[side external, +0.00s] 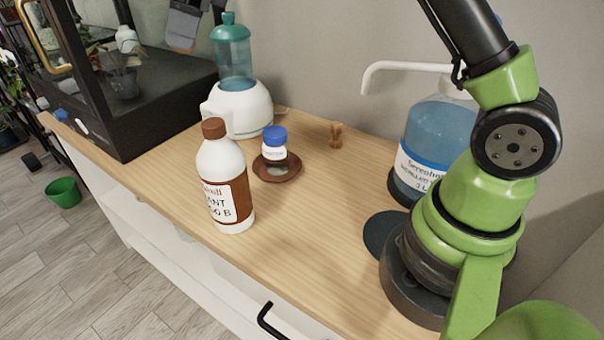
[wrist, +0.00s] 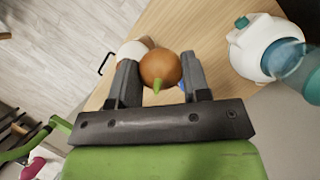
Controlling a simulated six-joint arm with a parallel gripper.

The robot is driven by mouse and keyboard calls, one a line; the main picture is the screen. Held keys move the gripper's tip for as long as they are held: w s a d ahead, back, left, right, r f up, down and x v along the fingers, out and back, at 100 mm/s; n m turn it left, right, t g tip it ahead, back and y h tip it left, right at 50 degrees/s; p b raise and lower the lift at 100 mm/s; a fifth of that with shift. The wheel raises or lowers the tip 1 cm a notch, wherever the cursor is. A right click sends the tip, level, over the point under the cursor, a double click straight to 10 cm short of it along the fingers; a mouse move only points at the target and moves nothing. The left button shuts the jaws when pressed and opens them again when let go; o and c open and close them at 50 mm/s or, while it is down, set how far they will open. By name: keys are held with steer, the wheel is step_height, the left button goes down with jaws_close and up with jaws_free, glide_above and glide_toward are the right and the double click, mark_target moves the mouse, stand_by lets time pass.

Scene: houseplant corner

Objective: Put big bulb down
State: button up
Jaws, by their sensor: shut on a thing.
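The big bulb (wrist: 160,68), round and brown with a short green sprout, is between the two fingers of my gripper (wrist: 160,77) in the wrist view. The fingers are shut on it and hold it above the wooden counter. In the side view the bulb does not show. A grey piece at the top edge there looks like part of my gripper (side external: 184,27), mostly out of frame. A brown saucer (side external: 296,174) lies on the counter with a small blue-capped jar (side external: 274,147) at it.
A brown-capped white bottle (side external: 222,165) stands near the counter's front edge. A white dispenser with a teal top (side external: 240,108) stands behind. A black glass-fronted cabinet (side external: 150,100) is left, a blue pump jug (side external: 435,135) right. A small brown figure (side external: 336,134) stands between. Counter (side external: 315,225) is bare at centre-right.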

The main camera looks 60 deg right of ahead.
steer(key=s+a+n+g, duration=0.2)
steer(key=s+n+g, duration=0.3)
steer(key=s+n, duration=0.7)
steer(key=n+g+h, duration=0.3)
steer(key=n, duration=1)
glide_above(307, 251)
steer(key=w, duration=0.1)
steer(key=f, duration=2.8)
steer(key=shift+w+d+f, duration=0.15)
steer(key=shift+w+f, duration=0.1)
steer(key=o, duration=0.5)
steer(key=shift+f, duration=0.15)
steer(key=shift+c, duration=0.2)
steer(key=o, duration=0.5)
steer(key=shift+c, duration=0.2)
